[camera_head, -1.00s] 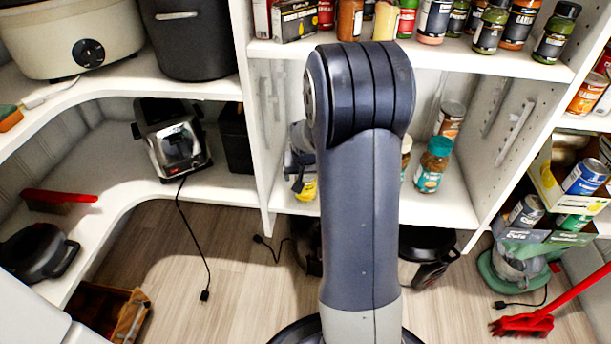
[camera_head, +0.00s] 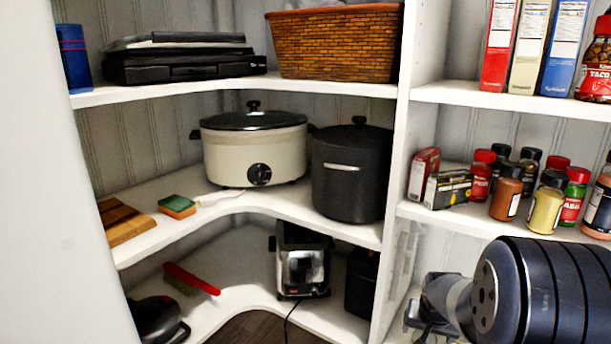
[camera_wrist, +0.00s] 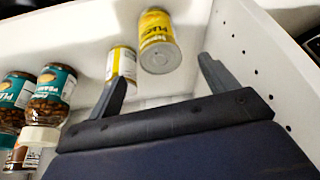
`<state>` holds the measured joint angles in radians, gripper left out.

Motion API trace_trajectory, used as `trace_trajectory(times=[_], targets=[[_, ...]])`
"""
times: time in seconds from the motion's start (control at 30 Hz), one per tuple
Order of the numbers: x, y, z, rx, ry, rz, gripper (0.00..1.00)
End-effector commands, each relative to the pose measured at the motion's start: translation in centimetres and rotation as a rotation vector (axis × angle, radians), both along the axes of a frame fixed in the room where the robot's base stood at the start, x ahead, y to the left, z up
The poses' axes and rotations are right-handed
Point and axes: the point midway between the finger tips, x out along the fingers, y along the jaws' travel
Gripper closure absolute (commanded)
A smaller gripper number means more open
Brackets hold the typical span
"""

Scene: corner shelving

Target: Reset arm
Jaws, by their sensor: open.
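My gripper (camera_wrist: 163,75) is open in the wrist view, its two dark fingers spread apart with nothing held between them. A yellow can (camera_wrist: 159,42) shows beyond the gap between the fingers, and a second yellow can (camera_wrist: 121,63) stands near the left finger. In the head view my gripper (camera_head: 420,318) is at the bottom right, low by the shelf bay, partly hidden behind my dark arm joint. The rest of my arm runs out of the frame there.
Jars with teal labels (camera_wrist: 52,92) stand left of my gripper, and a white shelf side wall (camera_wrist: 262,70) is close on its right. In the head view, a slow cooker (camera_head: 254,150), a black pot (camera_head: 352,172) and a toaster (camera_head: 302,262) stand on the corner shelves.

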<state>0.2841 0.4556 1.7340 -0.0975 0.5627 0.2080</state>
Motion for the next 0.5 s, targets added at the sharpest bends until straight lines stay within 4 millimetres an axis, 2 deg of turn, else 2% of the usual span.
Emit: trace_trajectory(times=[0.03,0.3,0.5], targets=[[0.2,-0.1,-1.1,0.000,0.003,0.000,0.19],[2.0,-0.9,-6.0,0.001,0.004,-0.001,0.19],[3.1,-1.4,-8.6,0.001,0.003,0.000,0.19]])
